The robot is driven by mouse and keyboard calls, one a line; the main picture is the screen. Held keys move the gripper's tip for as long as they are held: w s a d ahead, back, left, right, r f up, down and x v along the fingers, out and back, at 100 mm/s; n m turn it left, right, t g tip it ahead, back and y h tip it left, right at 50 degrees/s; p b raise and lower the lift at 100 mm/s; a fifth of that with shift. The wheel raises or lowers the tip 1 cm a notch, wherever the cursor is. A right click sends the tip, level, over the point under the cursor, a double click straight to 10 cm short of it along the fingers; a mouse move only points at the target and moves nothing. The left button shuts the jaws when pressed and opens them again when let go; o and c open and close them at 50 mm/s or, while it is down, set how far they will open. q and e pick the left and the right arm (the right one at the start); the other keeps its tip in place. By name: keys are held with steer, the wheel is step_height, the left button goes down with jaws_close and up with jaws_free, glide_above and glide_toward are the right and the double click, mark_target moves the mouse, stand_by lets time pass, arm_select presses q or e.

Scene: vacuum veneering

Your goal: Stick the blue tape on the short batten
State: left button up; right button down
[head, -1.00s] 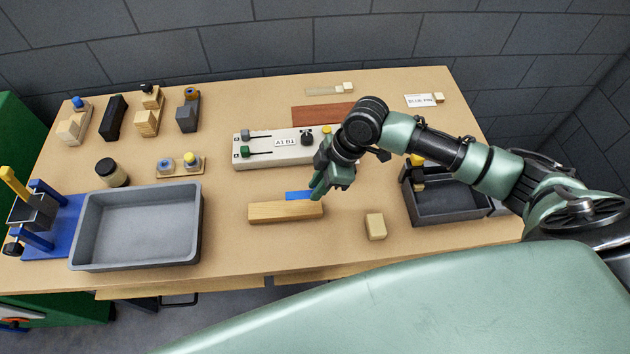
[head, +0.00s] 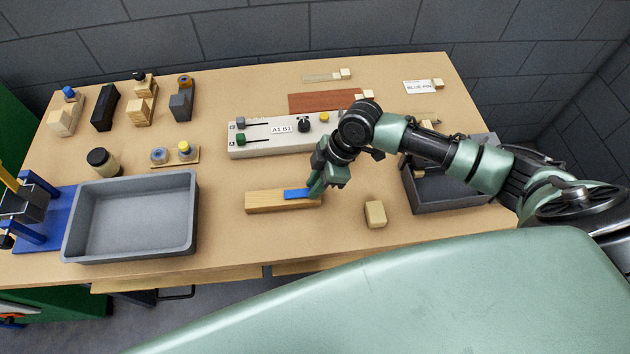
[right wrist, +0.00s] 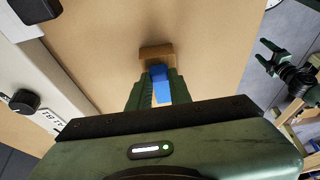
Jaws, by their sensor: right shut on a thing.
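The short batten (head: 264,201) is a light wooden block lying flat on the table in the middle of the head view. It also shows in the right wrist view (right wrist: 155,51), beyond the fingertips. The blue tape (head: 297,194) is a short flat strip over the right part of the batten's top. It also shows between the fingers in the right wrist view (right wrist: 161,86). My right gripper (head: 315,186) is shut on the tape's right end. I cannot tell whether the tape touches the batten.
A small pale block (head: 375,214) stands to the right of the batten. A white panel with sliders and a knob (head: 265,143) lies behind it. A large grey tray (head: 190,215) is at the left and a dark bin (head: 450,202) at the right. Bare table surrounds the batten.

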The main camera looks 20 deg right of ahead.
steer(key=shift+p, duration=0.3)
stand_by(0.5)
steer(key=shift+f, duration=0.25)
stand_by(0.6)
steer(key=c, duration=1.2)
jaws_free()
steer(key=b+v, duration=0.1)
steer(key=v, duration=0.6)
steer(key=shift+d+r, duration=0.2)
steer(key=shift+r, duration=0.2)
